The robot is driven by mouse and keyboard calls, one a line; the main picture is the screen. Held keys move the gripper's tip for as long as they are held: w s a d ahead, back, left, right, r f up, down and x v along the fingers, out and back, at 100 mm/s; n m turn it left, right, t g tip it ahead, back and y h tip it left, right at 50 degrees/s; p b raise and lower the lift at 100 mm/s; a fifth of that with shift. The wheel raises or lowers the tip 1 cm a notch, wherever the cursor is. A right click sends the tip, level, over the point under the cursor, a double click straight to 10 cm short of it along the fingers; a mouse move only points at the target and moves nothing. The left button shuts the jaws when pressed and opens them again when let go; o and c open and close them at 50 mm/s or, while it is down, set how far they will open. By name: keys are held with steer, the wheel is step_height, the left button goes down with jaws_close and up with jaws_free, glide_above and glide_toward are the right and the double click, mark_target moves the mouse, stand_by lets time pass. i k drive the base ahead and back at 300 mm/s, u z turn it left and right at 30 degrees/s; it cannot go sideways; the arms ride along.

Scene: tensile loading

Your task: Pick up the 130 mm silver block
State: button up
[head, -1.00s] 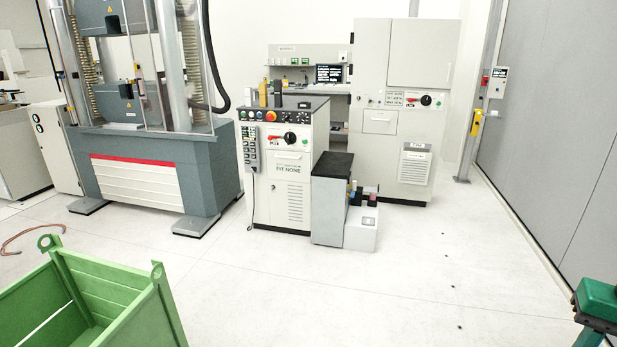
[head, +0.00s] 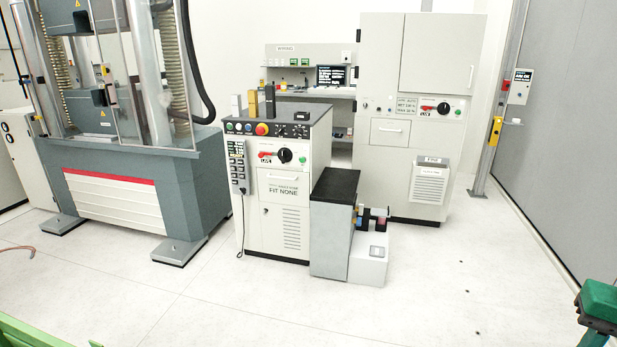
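A small upright silver block (head: 236,104) stands at the left of a row of three on the dark top of a control console (head: 310,112). A gold block (head: 253,103) and a taller dark block (head: 269,99) stand to its right. The silver block looks the shortest of the three; its size in millimetres cannot be read. My gripper is not in view. A green and black part of my own body shows at the lower right edge, far from the blocks.
A testing machine (head: 120,200) stands left of the console. A grey pedestal with a dark top (head: 334,230) and a low white box (head: 369,268) stand to its right, before a tall cabinet (head: 415,160). The floor in front is clear. A green crate's rim (head: 35,335) shows lower left.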

mark_target(237, 107)
steer(key=z, duration=0.05)
steer(key=i, duration=0.4)
steer(key=u, duration=0.85)
steer(key=i, duration=2.8)
steer(key=z, duration=0.15)
